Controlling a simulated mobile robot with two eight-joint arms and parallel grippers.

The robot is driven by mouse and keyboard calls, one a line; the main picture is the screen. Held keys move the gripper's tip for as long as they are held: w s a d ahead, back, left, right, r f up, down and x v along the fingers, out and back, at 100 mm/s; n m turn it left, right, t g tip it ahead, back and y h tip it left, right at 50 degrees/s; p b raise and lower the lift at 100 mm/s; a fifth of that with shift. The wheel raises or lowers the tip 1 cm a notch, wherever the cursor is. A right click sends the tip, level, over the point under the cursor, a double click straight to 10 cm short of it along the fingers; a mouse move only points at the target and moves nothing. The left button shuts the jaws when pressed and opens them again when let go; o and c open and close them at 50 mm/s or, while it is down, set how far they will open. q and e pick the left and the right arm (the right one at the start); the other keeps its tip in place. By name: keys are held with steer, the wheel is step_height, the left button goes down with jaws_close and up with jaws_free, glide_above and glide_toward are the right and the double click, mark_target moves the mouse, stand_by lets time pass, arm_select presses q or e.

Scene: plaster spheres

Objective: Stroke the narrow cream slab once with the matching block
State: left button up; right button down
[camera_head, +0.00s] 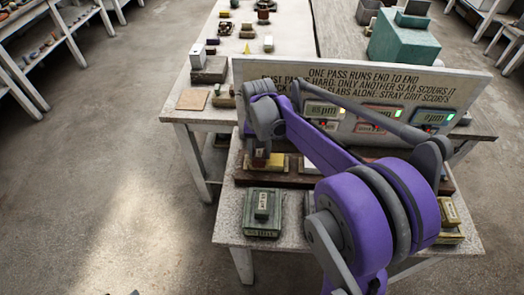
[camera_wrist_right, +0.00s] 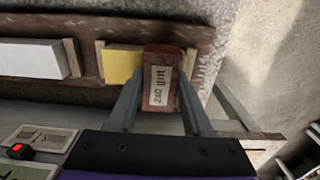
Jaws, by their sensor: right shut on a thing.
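My right gripper (camera_wrist_right: 162,82) is shut on a reddish-brown block (camera_wrist_right: 160,68) labelled "240 grit". It also shows in the head view (camera_head: 262,146), low over the left end of the dark slab rack. In the right wrist view the block covers part of a yellow-cream slab (camera_wrist_right: 121,66) beside a wooden end stop; whether they touch is unclear. A pale grey-white slab (camera_wrist_right: 30,60) lies further along the rack. My arm hides much of the rack in the head view.
A lettered board (camera_head: 365,83) with small displays stands behind the rack. A green block on a green base (camera_head: 263,215) sits front left, and a yellowish block (camera_head: 450,211) sits front right. More blocks lie on the back table (camera_head: 285,45).

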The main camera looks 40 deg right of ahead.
steer(key=shift+w+a, duration=0.1)
steer(key=shift+w+a, duration=0.15)
steer(key=shift+a, duration=0.1)
steer(key=shift+a, duration=0.1)
steer(key=shift+w+a, duration=0.3)
steer(key=shift+w+r+p, duration=0.1)
steer(key=shift+r+p, duration=1.45)
steer(key=shift+r, duration=1.5)
arm_select(q)
steer(key=r, duration=0.1)
steer(key=w+r, duration=0.1)
steer(key=r, duration=0.2)
steer(key=shift+w+r, duration=0.15)
steer(key=shift+w, duration=0.2)
arm_select(e)
steer(key=shift+f, duration=0.1)
arm_select(q)
steer(key=shift+s, duration=0.1)
